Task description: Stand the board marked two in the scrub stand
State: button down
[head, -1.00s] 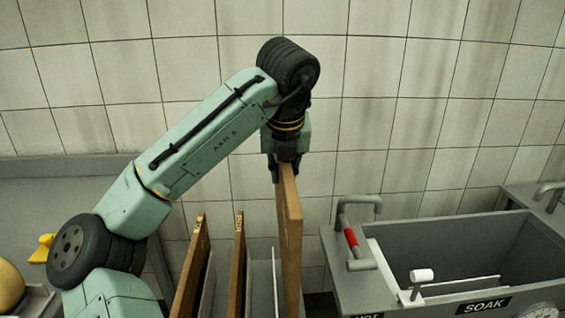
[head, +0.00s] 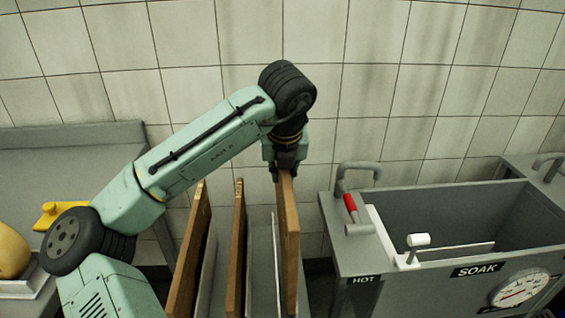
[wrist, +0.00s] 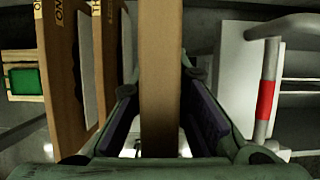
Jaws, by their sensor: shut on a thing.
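My gripper (head: 285,170) is shut on the top of a tall wooden board (head: 289,240). In the wrist view the board (wrist: 160,60) runs between the two finger pads. It is upright, and its mark does not show. To its left stand two more wooden boards, one starting "ON" (wrist: 60,80), also in the head view (head: 190,255), and one starting "TH" (wrist: 97,60), also in the head view (head: 236,255). The held board's top is slightly higher than theirs. It is beside a thin grey divider (head: 276,265). Its lower end is out of view, and no stand label shows.
A grey sink unit labelled SOAK (head: 478,270) and HOT stands close on the right, with a red-banded pipe handle (head: 350,205) near the board. A grey counter (head: 70,165) with yellow items is on the left. A tiled wall is behind.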

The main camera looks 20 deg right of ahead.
notch_tip(320, 180, down, 9)
jog(key=b, duration=0.5)
jog(key=shift+f, duration=0.2)
notch_tip(320, 180, down, 11)
jog(key=b, duration=0.6)
dwell(0.3)
jog(key=shift+f, duration=0.1)
jog(key=c, duration=1.5)
grip_release()
jog(key=shift+f, duration=0.1)
